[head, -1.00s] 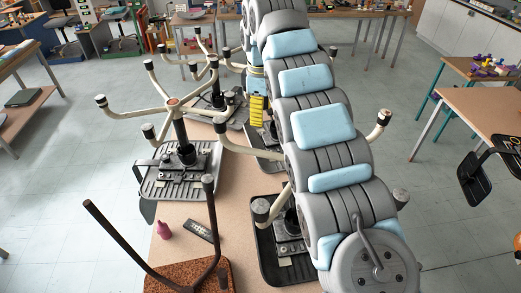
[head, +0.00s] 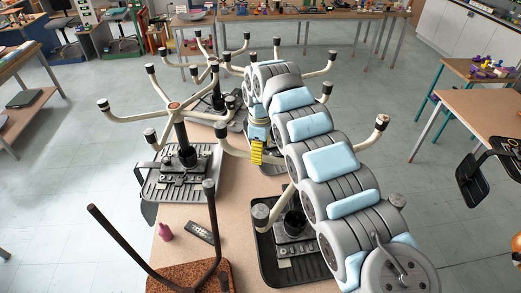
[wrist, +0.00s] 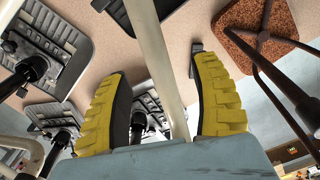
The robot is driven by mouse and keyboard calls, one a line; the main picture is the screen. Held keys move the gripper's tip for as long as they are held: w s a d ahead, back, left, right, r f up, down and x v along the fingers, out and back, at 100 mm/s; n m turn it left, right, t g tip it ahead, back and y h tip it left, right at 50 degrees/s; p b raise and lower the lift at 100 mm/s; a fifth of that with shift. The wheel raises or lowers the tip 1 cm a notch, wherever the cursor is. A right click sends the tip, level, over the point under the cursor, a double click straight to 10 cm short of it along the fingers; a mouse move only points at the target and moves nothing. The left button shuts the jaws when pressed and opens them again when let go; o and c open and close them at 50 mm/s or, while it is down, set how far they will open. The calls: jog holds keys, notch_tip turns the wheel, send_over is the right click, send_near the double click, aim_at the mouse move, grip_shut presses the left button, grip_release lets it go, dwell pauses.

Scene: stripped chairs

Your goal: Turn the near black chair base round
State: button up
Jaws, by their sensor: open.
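Upturned chair bases with black plates and cream legs stand on the table. The nearest black base (head: 285,235) sits at the table's near right, partly hidden behind my arm. Another base with a black plate (head: 160,189) stands to its left, its cream legs spread above an orange-centred hub. My gripper (head: 257,152) has yellow fingers and is among the bases at the middle of the table. In the wrist view my gripper (wrist: 165,108) is open, and a cream leg (wrist: 157,60) runs between the fingers. I cannot tell which base that leg belongs to.
A brown speckled seat with dark tubes (head: 190,275) lies at the near left of the table. More bases with upright legs crowd the far end.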

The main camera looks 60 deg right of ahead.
jog(key=shift+f, duration=0.15)
jog(key=shift+c, duration=0.3)
grip_shut()
jog(key=shift+a, duration=0.1)
